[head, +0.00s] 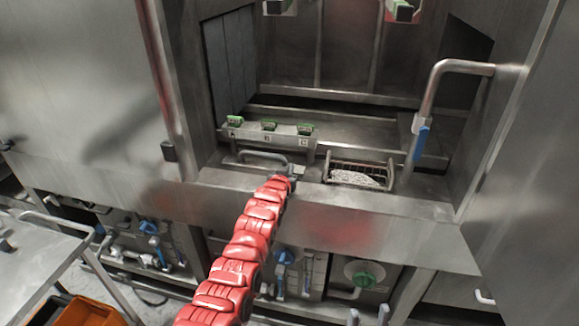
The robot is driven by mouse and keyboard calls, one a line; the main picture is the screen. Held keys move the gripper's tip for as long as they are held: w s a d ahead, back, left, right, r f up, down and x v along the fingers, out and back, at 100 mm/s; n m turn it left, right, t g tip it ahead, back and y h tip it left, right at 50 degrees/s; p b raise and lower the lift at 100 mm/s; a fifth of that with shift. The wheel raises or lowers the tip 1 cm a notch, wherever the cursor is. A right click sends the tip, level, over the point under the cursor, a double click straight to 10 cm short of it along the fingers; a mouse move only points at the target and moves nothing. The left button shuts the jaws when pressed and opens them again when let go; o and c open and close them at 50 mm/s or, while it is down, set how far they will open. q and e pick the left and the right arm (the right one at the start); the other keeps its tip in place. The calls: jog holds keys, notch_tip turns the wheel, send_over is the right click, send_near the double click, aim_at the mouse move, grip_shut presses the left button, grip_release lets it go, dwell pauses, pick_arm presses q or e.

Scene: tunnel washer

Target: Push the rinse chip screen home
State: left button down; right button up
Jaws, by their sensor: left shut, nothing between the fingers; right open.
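Inside the open machine, just behind its front ledge, a slotted metal basket (388,177) holds pale bits. To its left, a grey bar handle (262,156) sits in front of a metal block. I cannot tell from the picture which of these is the rinse chip screen. My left arm reaches up from the bottom, and my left gripper (291,172) is shut and empty at the ledge, close to the handle's right end. I cannot tell whether it touches. The tips of my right gripper (368,317) show at the bottom edge, open and apart from everything.
Green-topped labelled parts (269,126) line the block behind the handle. Blue and green valve knobs (364,275) sit below the ledge. A metal table (35,270) and an orange crate (85,312) are at lower left.

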pick_arm(q)
jog(key=shift+f, duration=0.25)
jog(key=shift+r, duration=0.1)
